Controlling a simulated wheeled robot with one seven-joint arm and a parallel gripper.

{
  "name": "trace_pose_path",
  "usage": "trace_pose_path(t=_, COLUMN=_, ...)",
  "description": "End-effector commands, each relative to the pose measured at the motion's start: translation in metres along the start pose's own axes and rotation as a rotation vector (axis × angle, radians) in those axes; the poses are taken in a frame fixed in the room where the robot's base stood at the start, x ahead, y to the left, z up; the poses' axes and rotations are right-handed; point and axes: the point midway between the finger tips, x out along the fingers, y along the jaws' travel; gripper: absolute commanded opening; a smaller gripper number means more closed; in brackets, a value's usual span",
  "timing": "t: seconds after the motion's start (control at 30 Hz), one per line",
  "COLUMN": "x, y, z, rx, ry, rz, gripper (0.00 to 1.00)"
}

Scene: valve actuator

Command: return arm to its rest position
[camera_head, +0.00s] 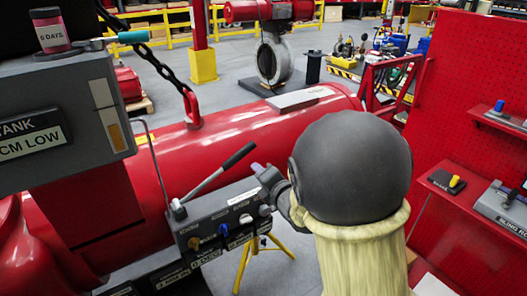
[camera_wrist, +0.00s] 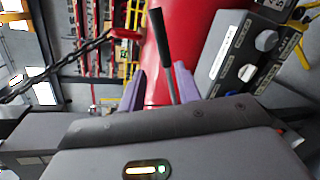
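My gripper shows in the wrist view (camera_wrist: 160,88) as two purple fingers standing apart, with a clear gap between them. In the head view my gripper (camera_head: 266,180) is partly hidden behind my large dark round arm joint, near the right end of the grey control box (camera_head: 222,215). The box's lever (camera_head: 222,172) has a black handle and a bare metal rod, and it tilts up to the right. In the wrist view the lever (camera_wrist: 160,38) appears in line with the gap between my fingers. I cannot tell whether they touch it.
A large red cylinder (camera_head: 240,140) lies behind the box. A grey tank panel (camera_head: 55,115) stands at left, a chain (camera_head: 150,58) hangs near it. Yellow legs (camera_head: 250,255) stand below the box. A red pegboard wall (camera_head: 480,80) with small shelves is at right.

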Motion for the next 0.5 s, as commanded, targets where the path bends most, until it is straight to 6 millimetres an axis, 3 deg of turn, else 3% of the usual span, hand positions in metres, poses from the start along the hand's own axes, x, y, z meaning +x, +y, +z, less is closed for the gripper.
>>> trace_pose_path(t=0.23, x=-0.01, y=-0.021, z=0.012, rx=0.181, ry=-0.038, rz=-0.099, gripper=0.33)
trace_pose_path(t=0.5, x=-0.06, y=-0.088, z=0.032, rx=0.803, ry=-0.225, rz=-0.402, gripper=0.33)
